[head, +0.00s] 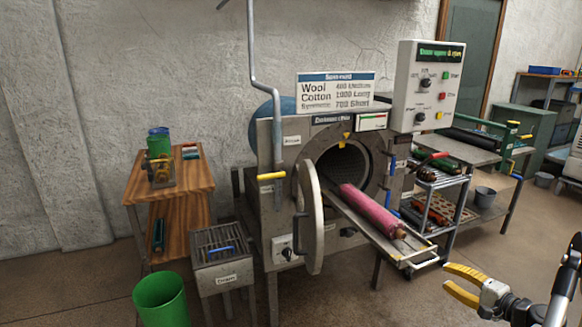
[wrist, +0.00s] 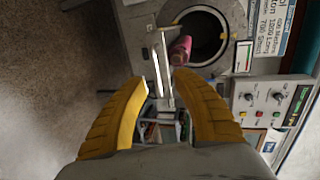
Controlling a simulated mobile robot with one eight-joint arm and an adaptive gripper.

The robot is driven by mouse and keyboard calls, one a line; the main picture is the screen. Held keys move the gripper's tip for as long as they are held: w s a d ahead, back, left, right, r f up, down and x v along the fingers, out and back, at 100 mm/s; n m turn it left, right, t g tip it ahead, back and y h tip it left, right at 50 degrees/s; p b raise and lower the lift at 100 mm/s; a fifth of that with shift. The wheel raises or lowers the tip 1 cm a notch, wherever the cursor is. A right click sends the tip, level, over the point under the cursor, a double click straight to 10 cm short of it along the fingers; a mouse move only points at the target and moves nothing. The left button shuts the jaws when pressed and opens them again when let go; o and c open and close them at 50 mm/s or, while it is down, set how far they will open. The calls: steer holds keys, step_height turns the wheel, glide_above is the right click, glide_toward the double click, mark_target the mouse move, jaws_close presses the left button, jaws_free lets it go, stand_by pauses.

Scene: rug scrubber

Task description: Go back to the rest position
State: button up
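My gripper (head: 459,285) has yellow fingers and is at the lower right of the head view, in front of and to the right of the machine's tray. In the wrist view the two fingers of my gripper (wrist: 158,84) are spread apart with nothing between them; the tray end shows beyond the gap. A pink rolled rug (head: 368,212) lies on the extended tray (head: 418,259) at the open round mouth of the drum machine (head: 345,165). The rug also shows in the wrist view (wrist: 180,50), apart from the fingers.
The machine's round door (head: 309,220) stands open. A wire shelf (head: 437,205) with rolls stands right of the tray. A green bucket (head: 161,300), a small drain stand (head: 222,262) and a wooden cart (head: 188,182) are at left. The floor around my gripper looks clear.

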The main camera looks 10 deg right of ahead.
steer(key=s+a+r+n+g, duration=0.15)
steer(key=a+r, duration=0.25)
steer(key=a, duration=0.4)
steer(key=a+r+n+g, duration=0.2)
steer(key=a+r+n, duration=0.15)
steer(key=a, duration=0.45)
steer(key=s+a+r+n+g, duration=0.1)
steer(key=a+r+g, duration=0.1)
steer(key=a+r, duration=0.35)
steer(key=s+a+n+g+h, duration=0.1)
steer(key=s+a+n, duration=0.3)
steer(key=s, duration=0.6)
steer(key=s+a+n+h, duration=0.3)
steer(key=s+a+n, duration=0.1)
steer(key=s+a, duration=0.5)
steer(key=shift+s+a+r+n+g, duration=0.3)
steer(key=shift+s+r+g, duration=0.05)
steer(key=shift+s, duration=0.1)
